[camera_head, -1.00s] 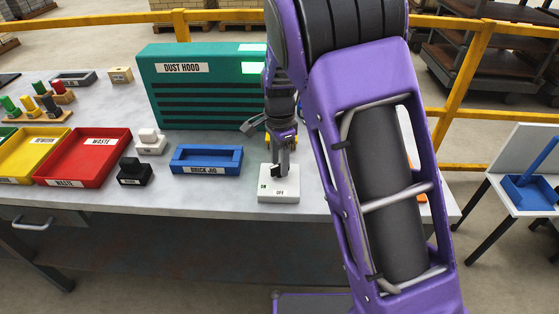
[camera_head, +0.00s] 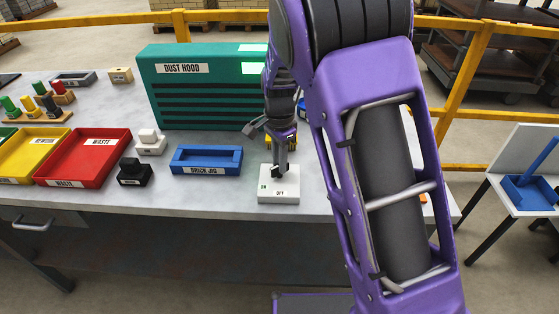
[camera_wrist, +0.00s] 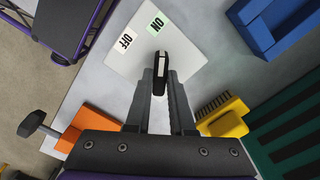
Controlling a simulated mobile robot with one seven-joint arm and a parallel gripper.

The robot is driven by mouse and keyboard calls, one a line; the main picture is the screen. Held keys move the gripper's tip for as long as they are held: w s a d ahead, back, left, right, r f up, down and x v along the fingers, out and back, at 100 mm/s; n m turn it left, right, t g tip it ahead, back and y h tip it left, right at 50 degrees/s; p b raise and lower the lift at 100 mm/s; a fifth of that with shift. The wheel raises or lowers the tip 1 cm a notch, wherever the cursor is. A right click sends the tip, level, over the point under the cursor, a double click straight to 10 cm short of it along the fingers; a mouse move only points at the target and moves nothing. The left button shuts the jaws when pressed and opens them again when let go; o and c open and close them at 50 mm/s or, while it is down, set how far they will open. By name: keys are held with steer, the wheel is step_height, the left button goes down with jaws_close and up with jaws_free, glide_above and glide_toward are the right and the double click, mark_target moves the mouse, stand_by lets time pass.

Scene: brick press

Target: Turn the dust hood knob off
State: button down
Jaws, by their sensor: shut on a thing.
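The knob (camera_wrist: 160,73) is a black bar with a white line on its edge, standing on a pale switch plate (camera_head: 265,196). In the wrist view the plate carries a green ON label (camera_wrist: 156,25) and a white OFF label (camera_wrist: 126,40). My gripper (camera_wrist: 161,88) is shut on the knob from above. The knob's white line points between the plate's middle and the labels; its exact setting I cannot tell. The teal dust hood (camera_head: 205,90) stands behind, with a lit green panel (camera_head: 252,68) at its upper right. My arm hides part of the hood.
A blue brick jig (camera_head: 206,159) lies left of the plate. In the wrist view a yellow brush (camera_wrist: 222,115) and an orange block (camera_wrist: 85,128) flank my gripper. Red (camera_head: 85,157) and yellow trays sit further left. The table's front edge is close to the plate.

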steer(key=n, duration=1)
steer(key=shift+n, duration=0.3)
stand_by(0.4)
steer(key=c, duration=0.8)
jaws_free()
step_height(320, 180, up, 18)
steer(key=shift+f+p, duration=0.25)
steer(key=shift+p, duration=0.45)
